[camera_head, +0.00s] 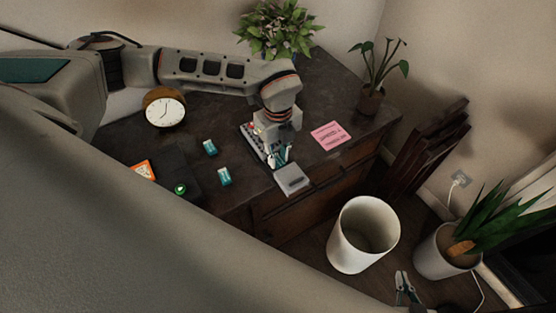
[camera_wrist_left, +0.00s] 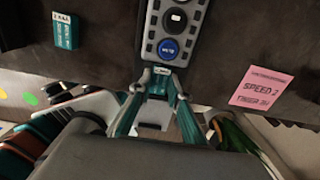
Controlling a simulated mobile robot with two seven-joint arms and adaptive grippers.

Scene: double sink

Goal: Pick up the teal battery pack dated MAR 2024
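In the head view two teal battery packs with pale labels lie on the dark desk, an upper one (camera_head: 209,148) and a lower one (camera_head: 224,177). One teal pack shows at upper left in the left wrist view (camera_wrist_left: 65,31). The dates are too small to read. My left gripper (camera_head: 279,158) is low over the desk's front edge, right of these packs. In the left wrist view its fingertips (camera_wrist_left: 162,76) stand on either side of a small teal piece with a pale label (camera_wrist_left: 157,86); a firm grip cannot be made out. My right gripper (camera_head: 405,290) is far from the desk, fingers apart.
A button panel (camera_head: 251,139) lies beside my left gripper, and a grey box (camera_head: 292,180) is at the front edge. A white bin (camera_head: 350,245) stands on the floor.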

